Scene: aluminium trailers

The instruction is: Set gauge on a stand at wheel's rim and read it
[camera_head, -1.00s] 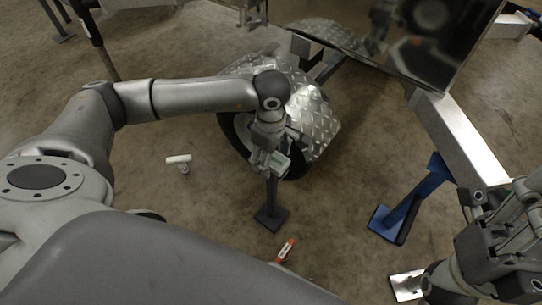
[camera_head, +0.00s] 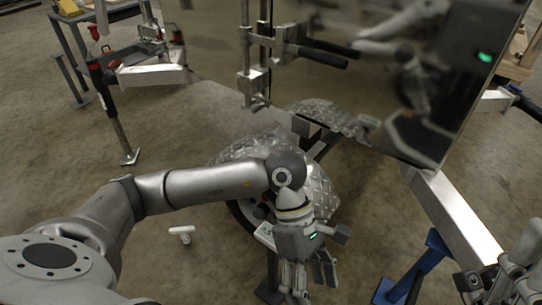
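The wheel (camera_head: 240,213) is mostly hidden under a diamond-plate fender (camera_head: 240,152) and behind my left arm. A small pale gauge (camera_head: 265,235) sits at the wheel's lower front, near the top of a dark stand (camera_head: 271,268). I cannot tell whether it touches the rim, and its reading is too small to make out. My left gripper (camera_head: 308,278) points down just right of the gauge and stand, its fingers apart with nothing seen between them. My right gripper (camera_head: 500,285) is at the lower right, partly cut off; its finger opening is unclear.
A glossy trailer panel (camera_head: 330,60) stands behind the fender. A trailer beam (camera_head: 455,215) rests by a blue support stand (camera_head: 420,268) at right. A white cylindrical item (camera_head: 181,232) is on the floor at left. A workbench (camera_head: 85,25) is at the upper left.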

